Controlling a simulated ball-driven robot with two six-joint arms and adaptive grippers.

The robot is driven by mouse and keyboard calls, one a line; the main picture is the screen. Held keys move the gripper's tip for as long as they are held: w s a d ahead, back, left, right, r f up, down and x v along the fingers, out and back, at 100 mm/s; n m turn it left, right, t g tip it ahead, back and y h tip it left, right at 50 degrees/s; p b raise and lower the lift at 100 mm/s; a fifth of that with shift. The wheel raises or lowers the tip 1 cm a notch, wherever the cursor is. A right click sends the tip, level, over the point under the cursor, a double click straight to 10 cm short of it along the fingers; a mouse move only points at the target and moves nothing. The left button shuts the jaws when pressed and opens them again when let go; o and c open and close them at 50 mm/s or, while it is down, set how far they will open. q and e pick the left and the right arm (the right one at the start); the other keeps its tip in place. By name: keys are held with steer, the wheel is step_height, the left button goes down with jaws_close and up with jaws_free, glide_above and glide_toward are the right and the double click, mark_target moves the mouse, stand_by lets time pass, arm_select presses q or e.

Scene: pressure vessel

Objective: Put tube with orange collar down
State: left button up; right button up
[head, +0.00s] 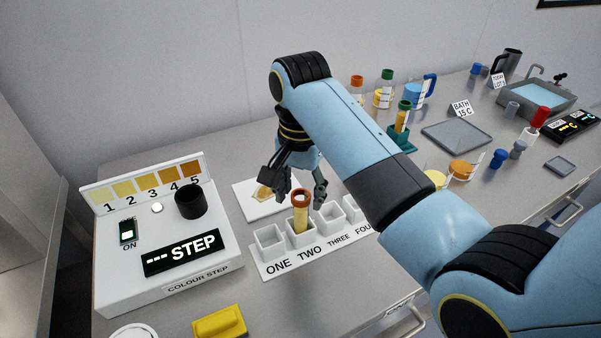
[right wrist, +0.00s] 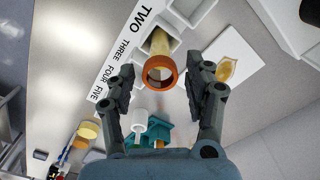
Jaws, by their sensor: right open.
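The tube with the orange collar (head: 301,213) stands in the rack compartment marked TWO, holding yellow liquid. The white rack (head: 272,267) has labelled square compartments, and the one marked ONE looks empty. My right gripper (head: 300,192) is open just behind and above the tube, its fingers apart. In the right wrist view the tube (right wrist: 161,66) shows its orange collar and open mouth beyond the fingertips. The fingers of my right gripper (right wrist: 158,80) are on either side and seem clear of the collar. My left gripper is not in view.
A colour step device (head: 165,280) with a black well stands left of the rack. A yellow block (head: 219,322) lies in front. A white card with a yellowish item (head: 262,193) lies behind the rack. Bottles, a green stand (head: 402,138) and a grey tray (head: 457,136) stand further right.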

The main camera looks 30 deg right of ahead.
step_height(320, 180, up, 6)
steer(key=shift+r, duration=0.15)
stand_by(0.6)
